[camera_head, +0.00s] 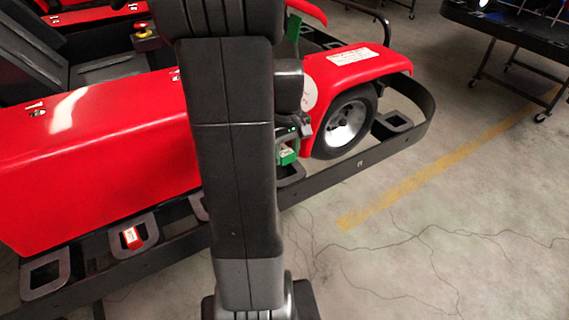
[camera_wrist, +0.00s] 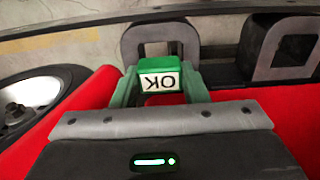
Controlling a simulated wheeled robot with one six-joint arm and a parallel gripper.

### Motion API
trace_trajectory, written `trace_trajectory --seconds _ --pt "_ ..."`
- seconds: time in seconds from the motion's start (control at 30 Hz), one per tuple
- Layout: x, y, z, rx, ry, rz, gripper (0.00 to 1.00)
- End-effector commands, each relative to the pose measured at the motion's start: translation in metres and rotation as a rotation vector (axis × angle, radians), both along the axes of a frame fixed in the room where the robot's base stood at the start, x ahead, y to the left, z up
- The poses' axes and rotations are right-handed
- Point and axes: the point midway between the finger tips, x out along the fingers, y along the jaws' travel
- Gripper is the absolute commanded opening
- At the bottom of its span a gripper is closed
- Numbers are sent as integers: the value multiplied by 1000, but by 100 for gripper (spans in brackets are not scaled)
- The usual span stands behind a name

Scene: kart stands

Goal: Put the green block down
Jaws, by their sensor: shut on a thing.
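The green block (camera_head: 287,156) has a white label on one face. In the wrist view the green block (camera_wrist: 162,72) shows its label, reading OK upside down, between the two green fingers of my gripper (camera_wrist: 160,88). My gripper (camera_head: 286,146) is shut on it, beside the kart's side rail and just behind the front wheel. Part of the gripper is hidden behind my arm in the head view. In the wrist view a grey slotted plate (camera_wrist: 133,42) on the rail lies just beyond the block. I cannot tell whether the block touches it.
A red kart (camera_head: 100,130) fills the left and middle. Its black side rail (camera_head: 340,172) carries several slotted plates. A red block (camera_head: 132,237) with a white label sits on one at lower left. Open floor with a yellow line (camera_head: 420,178) lies right; a wheeled dark stand (camera_head: 515,35) is at upper right.

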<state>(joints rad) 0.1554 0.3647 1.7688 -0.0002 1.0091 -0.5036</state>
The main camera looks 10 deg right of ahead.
Motion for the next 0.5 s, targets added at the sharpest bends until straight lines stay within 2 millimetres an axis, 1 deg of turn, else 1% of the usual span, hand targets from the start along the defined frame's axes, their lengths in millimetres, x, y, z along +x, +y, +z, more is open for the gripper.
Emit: trace_trajectory --seconds 0.17,0.3,0.4,0.5 --pt "0 0 -19 0 2 0 19" --pt "0 0 -39 0 2 0 19" --pt "0 0 -45 0 1 0 19" --pt "1 0 -45 -1 -1 0 19"
